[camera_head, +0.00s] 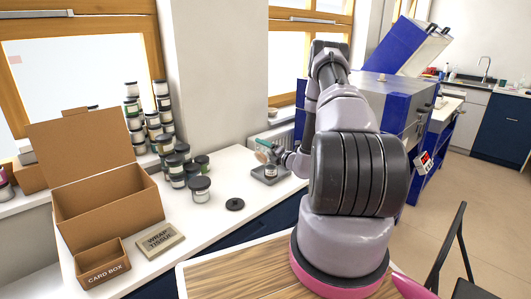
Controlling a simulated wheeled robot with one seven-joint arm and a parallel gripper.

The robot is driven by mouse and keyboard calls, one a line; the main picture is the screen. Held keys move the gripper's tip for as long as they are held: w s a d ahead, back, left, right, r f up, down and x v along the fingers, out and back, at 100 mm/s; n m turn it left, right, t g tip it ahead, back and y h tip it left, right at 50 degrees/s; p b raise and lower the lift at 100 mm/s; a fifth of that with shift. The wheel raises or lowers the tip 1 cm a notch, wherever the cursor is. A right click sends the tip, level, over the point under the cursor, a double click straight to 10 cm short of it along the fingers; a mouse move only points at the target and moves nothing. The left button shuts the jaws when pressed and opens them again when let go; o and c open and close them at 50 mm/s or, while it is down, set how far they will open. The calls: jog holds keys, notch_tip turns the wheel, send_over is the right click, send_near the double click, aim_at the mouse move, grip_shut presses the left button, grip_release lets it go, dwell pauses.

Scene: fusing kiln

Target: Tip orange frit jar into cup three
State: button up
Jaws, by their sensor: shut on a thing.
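My gripper (278,152) is at the end of my arm, above the white worktop, and is shut on a small jar. The jar (264,146) is tilted well over, with pale, teal and orange-brown tones; I take it to be the orange frit jar. Its mouth and any falling frit are too small to make out. Just below it a small cup (271,170) stands on a grey scale-like plate (263,178). No number shows on the cup, so I cannot tell if it is cup three. My arm hides the worktop to the right.
Several dark-lidded jars (200,190) stand on the worktop to the left, with more stacked behind. A loose black lid (235,204) lies near them. An open cardboard box (110,205), a small card box (103,263) and a wrap tissue pack (160,241) are further left. A blue kiln (385,95) stands behind my arm.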

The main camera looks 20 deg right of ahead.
jog(key=n, duration=0.2)
jog(key=r+n, duration=0.1)
jog(key=n, duration=0.1)
jog(key=a+n, duration=0.1)
jog(key=n, duration=0.1)
jog(key=shift+s+a+r+n, duration=0.1)
jog(key=shift+s+r+n, duration=0.15)
jog(key=shift+r+n, duration=0.1)
jog(key=n, duration=0.3)
jog(key=r+n, duration=0.1)
jog(key=n, duration=0.2)
jog(key=shift+r, duration=0.1)
jog(key=shift+a, duration=0.1)
